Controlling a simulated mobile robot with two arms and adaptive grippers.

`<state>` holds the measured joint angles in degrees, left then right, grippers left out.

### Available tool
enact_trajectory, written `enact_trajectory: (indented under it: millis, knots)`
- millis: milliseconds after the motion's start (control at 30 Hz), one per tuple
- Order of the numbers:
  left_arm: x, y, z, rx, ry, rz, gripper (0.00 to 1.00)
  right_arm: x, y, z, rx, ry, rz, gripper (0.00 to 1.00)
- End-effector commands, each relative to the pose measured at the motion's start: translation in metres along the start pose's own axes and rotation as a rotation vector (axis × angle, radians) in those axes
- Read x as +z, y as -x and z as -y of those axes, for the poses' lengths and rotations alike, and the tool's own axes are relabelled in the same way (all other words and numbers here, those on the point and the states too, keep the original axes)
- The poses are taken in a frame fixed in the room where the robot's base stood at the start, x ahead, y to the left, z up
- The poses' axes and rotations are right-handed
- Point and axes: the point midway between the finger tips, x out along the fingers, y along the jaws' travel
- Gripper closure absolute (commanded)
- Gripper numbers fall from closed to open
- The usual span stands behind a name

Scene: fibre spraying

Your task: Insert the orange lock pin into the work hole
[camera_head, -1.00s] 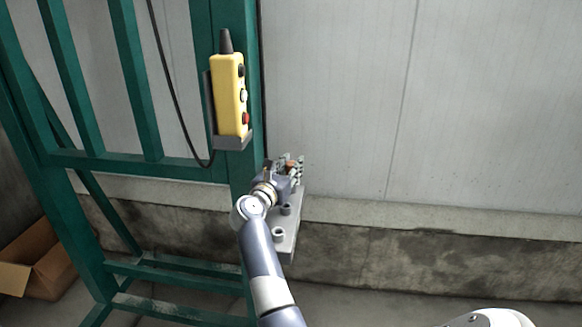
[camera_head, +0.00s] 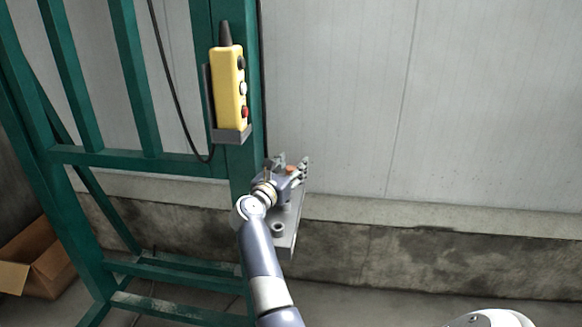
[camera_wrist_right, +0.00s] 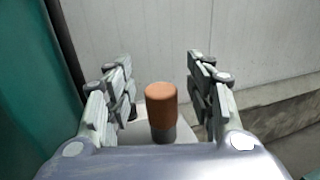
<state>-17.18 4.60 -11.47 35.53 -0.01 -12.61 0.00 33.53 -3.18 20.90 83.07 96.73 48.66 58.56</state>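The orange lock pin (camera_head: 291,169) shows between the fingers of my right gripper (camera_head: 292,163), over the far end of a grey metal plate (camera_head: 287,245). In the right wrist view the pin (camera_wrist_right: 161,101) stands upright with a dark grey lower part, above a pale surface. The fingers of my right gripper (camera_wrist_right: 160,78) are spread on both sides of it, with a clear gap on each side. Whether the pin sits in a hole is hidden. A round collar (camera_head: 278,230) with an opening stands on the nearer part of the plate. My left gripper is not in view.
A green steel frame (camera_head: 140,160) stands at the left, with a yellow push-button control box (camera_head: 230,90) above the plate. A pale panel wall (camera_head: 450,110) and low concrete ledge (camera_head: 400,257) lie behind. An open cardboard box (camera_head: 45,265) is at the lower left.

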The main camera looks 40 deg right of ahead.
Motion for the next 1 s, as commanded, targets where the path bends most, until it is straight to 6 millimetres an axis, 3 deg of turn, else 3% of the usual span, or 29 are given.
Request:
enact_trajectory:
  millis: [233, 700, 1000]
  knots:
    - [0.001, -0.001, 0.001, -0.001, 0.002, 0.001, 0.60, -0.001, 0.001, 0.000, -0.002, 0.002, -0.009, 0.51]
    - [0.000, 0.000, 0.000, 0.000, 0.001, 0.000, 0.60, 0.085, 0.000, -0.001, 0.000, -0.003, -0.001, 0.51]
    - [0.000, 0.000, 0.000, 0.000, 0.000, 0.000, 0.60, 0.100, 0.000, 0.000, 0.000, 0.000, -0.001, 0.51]
